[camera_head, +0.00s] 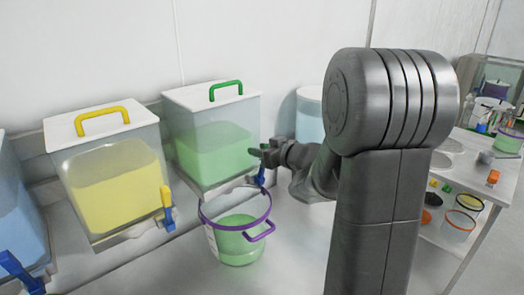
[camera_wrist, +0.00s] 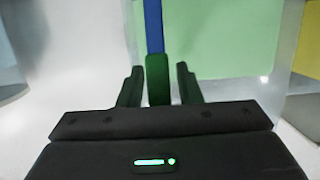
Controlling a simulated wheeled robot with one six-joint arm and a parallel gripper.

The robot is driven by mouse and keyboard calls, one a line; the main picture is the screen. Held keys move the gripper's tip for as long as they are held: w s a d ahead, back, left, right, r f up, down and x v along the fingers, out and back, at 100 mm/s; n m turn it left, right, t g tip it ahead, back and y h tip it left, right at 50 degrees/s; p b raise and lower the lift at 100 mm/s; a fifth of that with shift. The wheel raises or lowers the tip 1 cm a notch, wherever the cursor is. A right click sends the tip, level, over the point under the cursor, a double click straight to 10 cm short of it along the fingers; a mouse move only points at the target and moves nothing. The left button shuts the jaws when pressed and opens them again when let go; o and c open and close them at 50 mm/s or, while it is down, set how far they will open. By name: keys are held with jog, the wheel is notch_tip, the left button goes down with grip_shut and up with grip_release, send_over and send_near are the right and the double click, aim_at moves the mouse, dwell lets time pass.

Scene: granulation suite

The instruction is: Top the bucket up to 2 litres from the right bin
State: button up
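The clear bin with the green handle (camera_head: 212,140) holds green contents and stands right of the yellow-filled bin. Its blue tap (camera_head: 260,178) is at the front right; the wrist view shows a blue stem (camera_wrist: 154,25) with a green lever (camera_wrist: 157,78). The bucket (camera_head: 236,240), with purple rim and handle, stands upright below the tap, partly filled with green. No stream shows, and its level marks are unreadable. My gripper (camera_head: 258,155) is at the tap. In the wrist view my gripper (camera_wrist: 158,88) is open, its fingers either side of the lever with gaps.
A yellow-filled bin (camera_head: 112,185) with its own tap (camera_head: 167,208) stands to the left, and a blue-filled bin (camera_head: 18,225) at the far left. A pale blue container (camera_head: 308,120) is partly behind my arm. A cluttered side table (camera_head: 475,180) is at right.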

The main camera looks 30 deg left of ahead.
jog(key=shift+o, duration=0.2)
jog(key=shift+d, duration=0.1)
jog(key=v, duration=1.3)
jog(key=shift+s+d, duration=0.15)
jog(key=shift+d, duration=0.15)
jog(key=x, duration=1.4)
jog(key=shift+d, duration=0.1)
